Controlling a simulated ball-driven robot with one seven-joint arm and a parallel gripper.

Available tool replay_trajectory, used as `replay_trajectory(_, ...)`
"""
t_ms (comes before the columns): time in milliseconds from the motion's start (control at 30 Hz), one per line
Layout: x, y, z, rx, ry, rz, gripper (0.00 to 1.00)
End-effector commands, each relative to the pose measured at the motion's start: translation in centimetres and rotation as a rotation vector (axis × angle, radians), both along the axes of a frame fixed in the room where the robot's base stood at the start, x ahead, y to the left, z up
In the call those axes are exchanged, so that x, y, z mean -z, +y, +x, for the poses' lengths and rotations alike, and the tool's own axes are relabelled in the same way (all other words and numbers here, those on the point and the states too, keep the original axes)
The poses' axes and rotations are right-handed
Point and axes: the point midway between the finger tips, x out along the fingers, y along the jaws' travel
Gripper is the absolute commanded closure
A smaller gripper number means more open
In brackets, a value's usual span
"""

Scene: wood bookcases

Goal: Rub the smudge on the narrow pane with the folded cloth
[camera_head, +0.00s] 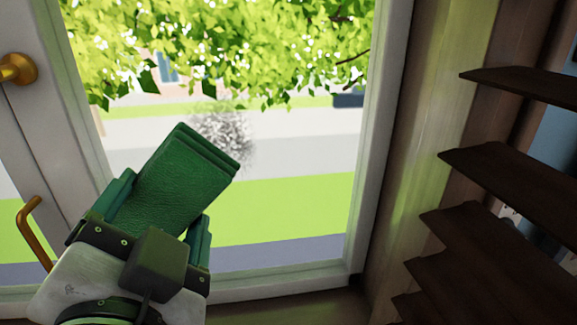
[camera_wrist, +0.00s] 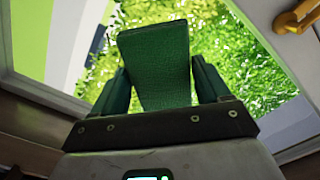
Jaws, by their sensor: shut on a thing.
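The folded cloth (camera_head: 185,178) is dark green and layered. My gripper (camera_head: 157,212) is shut on it, one finger on each side, and the cloth sticks out past the fingertips toward the window. The smudge (camera_head: 224,134) is a dark speckled patch on the pane (camera_head: 290,150), just beyond the cloth's upper right edge in the head view. The cloth may cover part of it. I cannot tell whether the cloth touches the glass. In the wrist view the cloth (camera_wrist: 157,65) stands between my fingers (camera_wrist: 157,92), with the pane behind it; I cannot make out the smudge there.
A white window frame (camera_head: 378,150) bounds the pane. At the left are a brass knob (camera_head: 17,69) and a brass handle (camera_head: 32,232), the handle close to my gripper. Dark wooden shelves (camera_head: 510,165) jut out at the right. The area before the pane's right part is clear.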

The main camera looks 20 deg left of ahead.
Motion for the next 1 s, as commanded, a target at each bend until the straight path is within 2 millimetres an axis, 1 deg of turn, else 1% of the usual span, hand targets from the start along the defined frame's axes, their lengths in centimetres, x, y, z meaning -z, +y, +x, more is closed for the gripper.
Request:
replay_trajectory(167, 0.0, 0.5, 0.9, 0.002, -0.001, 0.000, 0.49)
replay_trajectory(600, 0.0, 2.6, 4.3, 0.002, -0.001, 0.000, 0.49)
replay_trajectory(800, 0.0, 3.0, 5.0, 0.001, 0.000, 0.000, 0.49)
replay_trajectory(1000, 0.0, 3.1, 5.1, 0.001, -0.001, 0.000, 0.49)
